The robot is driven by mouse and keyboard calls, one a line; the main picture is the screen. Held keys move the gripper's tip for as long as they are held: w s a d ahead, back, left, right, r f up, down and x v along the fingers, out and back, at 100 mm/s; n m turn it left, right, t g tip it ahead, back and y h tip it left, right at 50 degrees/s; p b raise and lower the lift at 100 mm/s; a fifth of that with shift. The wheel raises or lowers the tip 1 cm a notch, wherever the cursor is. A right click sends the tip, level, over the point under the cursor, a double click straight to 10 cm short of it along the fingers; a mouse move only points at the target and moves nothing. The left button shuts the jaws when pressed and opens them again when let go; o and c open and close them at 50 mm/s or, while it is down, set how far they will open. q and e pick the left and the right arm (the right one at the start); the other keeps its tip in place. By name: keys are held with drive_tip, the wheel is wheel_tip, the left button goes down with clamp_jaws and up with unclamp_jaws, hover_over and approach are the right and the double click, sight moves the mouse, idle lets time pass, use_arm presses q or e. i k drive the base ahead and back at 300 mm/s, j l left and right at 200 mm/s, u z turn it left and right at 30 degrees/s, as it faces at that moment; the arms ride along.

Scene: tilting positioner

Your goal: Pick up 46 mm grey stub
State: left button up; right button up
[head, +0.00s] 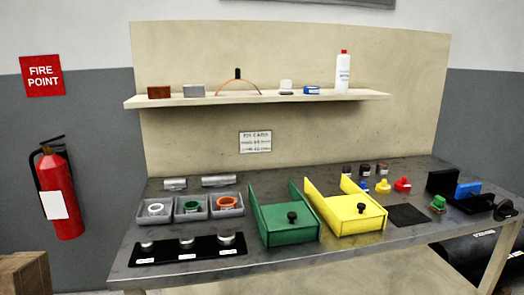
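Two grey cylinders, (175,184) and (218,181), lie on their sides at the back left of the bench. A black board (207,248) at the front left holds three short metallic grey pieces: a left one (147,245), a middle one (187,242) and a right one (227,239). White labels lie in front of these pieces. The print is too small to read, so I cannot tell which piece is the 46 mm stub. Neither of my grippers shows in the head view.
Grey bins (191,215) with white, green and orange rings stand behind the board. A green tilted fixture (288,235) and a yellow one (350,225) stand mid-bench. A shelf (260,98) hangs above. A black square (408,215) lies at right.

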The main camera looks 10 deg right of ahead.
sight(346, 169)
drive_tip(key=i+l, duration=0.1)
drive_tip(key=l, duration=0.45)
drive_tip(key=i+l, duration=0.1)
drive_tip(key=l, duration=0.45)
drive_tip(key=i+l, duration=0.1)
drive_tip(key=l, duration=0.5)
drive_tip(key=i+l, duration=0.1)
drive_tip(key=l, duration=0.45)
drive_tip(key=i+l, duration=0.15)
drive_tip(key=l, duration=0.4)
drive_tip(key=i+l, duration=0.1)
drive_tip(key=l, duration=0.45)
drive_tip(key=i+l, duration=0.1)
drive_tip(key=l, duration=0.45)
